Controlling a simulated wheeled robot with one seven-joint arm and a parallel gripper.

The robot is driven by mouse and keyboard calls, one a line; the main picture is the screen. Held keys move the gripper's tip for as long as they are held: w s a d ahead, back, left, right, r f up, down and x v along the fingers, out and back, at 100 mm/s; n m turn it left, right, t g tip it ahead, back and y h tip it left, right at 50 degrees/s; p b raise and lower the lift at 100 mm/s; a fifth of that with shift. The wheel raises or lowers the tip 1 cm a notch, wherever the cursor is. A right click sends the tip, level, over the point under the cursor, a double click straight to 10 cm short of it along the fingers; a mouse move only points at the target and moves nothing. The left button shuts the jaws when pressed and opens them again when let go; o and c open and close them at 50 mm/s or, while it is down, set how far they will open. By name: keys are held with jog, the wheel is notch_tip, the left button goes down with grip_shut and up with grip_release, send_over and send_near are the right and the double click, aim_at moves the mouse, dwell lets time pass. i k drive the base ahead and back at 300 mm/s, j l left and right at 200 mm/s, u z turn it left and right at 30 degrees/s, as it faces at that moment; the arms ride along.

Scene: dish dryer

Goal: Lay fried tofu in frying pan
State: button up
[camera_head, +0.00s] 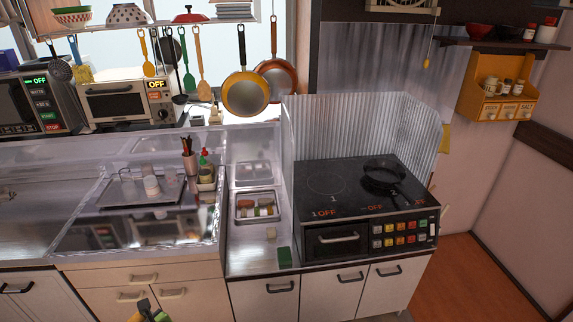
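A dark frying pan (384,172) sits on the right burner of the black stove, with its handle pointing toward the front right. A small metal tray (258,220) stands on the counter left of the stove. Several small brown, pale and reddish food pieces (244,204) lie in it. They are too small for me to tell which is fried tofu. My gripper (149,311) appears to be the dark, yellow and green part at the bottom edge, low in front of the cabinets and far from tray and pan. Its fingers are not clearly shown.
The stove (318,202) has a corrugated metal guard (345,122) behind it and on its right. A green block (284,257) lies near the counter's front edge. The sink area (100,235) is left. Pans and utensils hang above. Open floor (480,280) shows at right.

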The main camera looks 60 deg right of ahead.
aim_at(386, 180)
jog(key=k+l+u, duration=0.25)
jog(key=k+l, duration=0.3)
jog(key=l, duration=0.25)
jog(key=k+l+u, duration=0.25)
jog(key=k+l, duration=0.35)
jog(key=l, duration=0.15)
jog(key=k+l+u, duration=0.25)
jog(key=k+l, duration=0.3)
jog(key=k+l+u, duration=0.3)
jog(key=k+l, duration=0.15)
jog(key=k, duration=0.35)
